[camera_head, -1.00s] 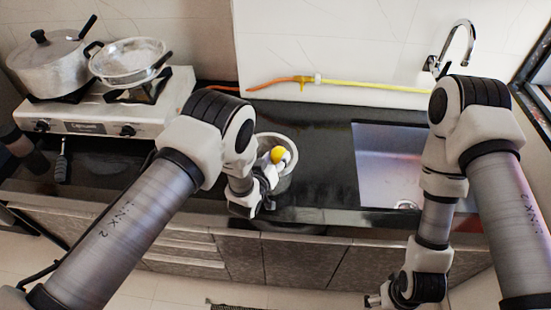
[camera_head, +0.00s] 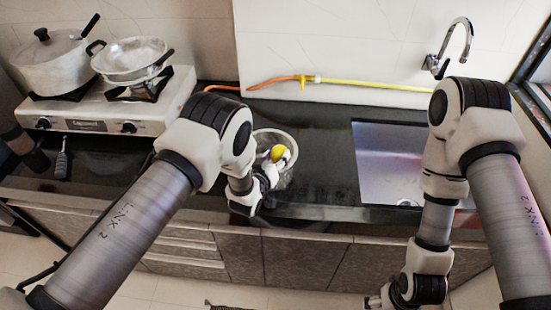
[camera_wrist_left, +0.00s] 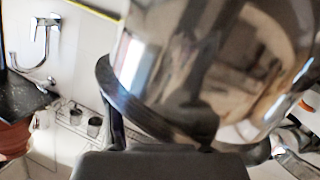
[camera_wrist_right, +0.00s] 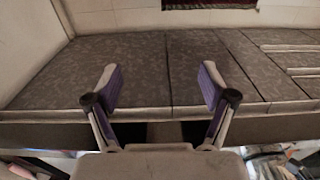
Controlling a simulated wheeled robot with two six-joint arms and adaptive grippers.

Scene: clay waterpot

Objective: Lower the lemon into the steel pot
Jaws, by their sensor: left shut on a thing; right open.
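The steel pot (camera_head: 292,140) stands on the dark counter near its front edge, between the stove and the sink. My left gripper (camera_head: 279,162) is shut on the yellow lemon (camera_head: 278,153) and holds it at the pot's opening. I cannot tell how deep the lemon sits below the rim. In the left wrist view the pot's shiny wall (camera_wrist_left: 215,60) fills much of the picture, and the lemon does not show. My right gripper (camera_wrist_right: 157,88) is open and empty, in front of the cabinet fronts. It also shows low in the head view (camera_head: 376,300).
A white stove (camera_head: 70,118) with a lidded pot (camera_head: 48,66) and a second pan (camera_head: 130,60) stands at the left. The sink (camera_head: 385,165) lies to the right. A yellow and orange hose (camera_head: 360,84) runs along the wall. The counter between pot and sink is clear.

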